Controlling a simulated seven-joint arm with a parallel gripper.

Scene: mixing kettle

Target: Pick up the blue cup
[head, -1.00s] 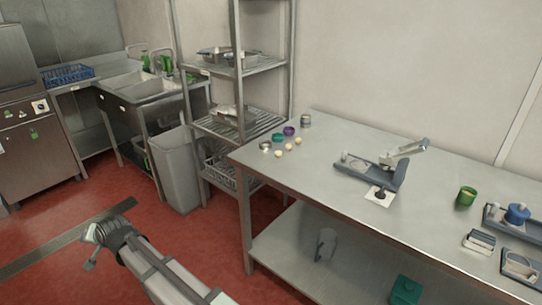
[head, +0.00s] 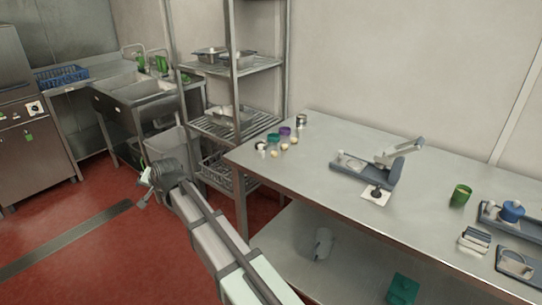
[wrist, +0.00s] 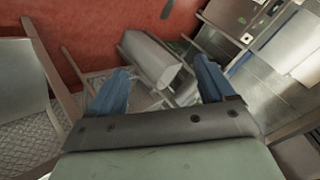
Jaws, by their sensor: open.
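A small blue round item (head: 511,211), the only blue cup-like thing I can make out, sits in a grey tray at the right end of the steel table. Its details are too small to tell. My gripper (head: 147,188) is over the floor left of the table, in front of the sink area, far from the blue item. In the wrist view my gripper (wrist: 160,82) shows two blue fingers spread wide with nothing between them. The blue item is not in the wrist view.
On the steel table (head: 320,195) stand a green cup (head: 460,195), a grey lever device (head: 370,170), and small purple (head: 285,131) and teal (head: 273,138) containers with pale balls. A shelf rack (head: 235,125) and a grey bin (head: 172,146) are near my arm.

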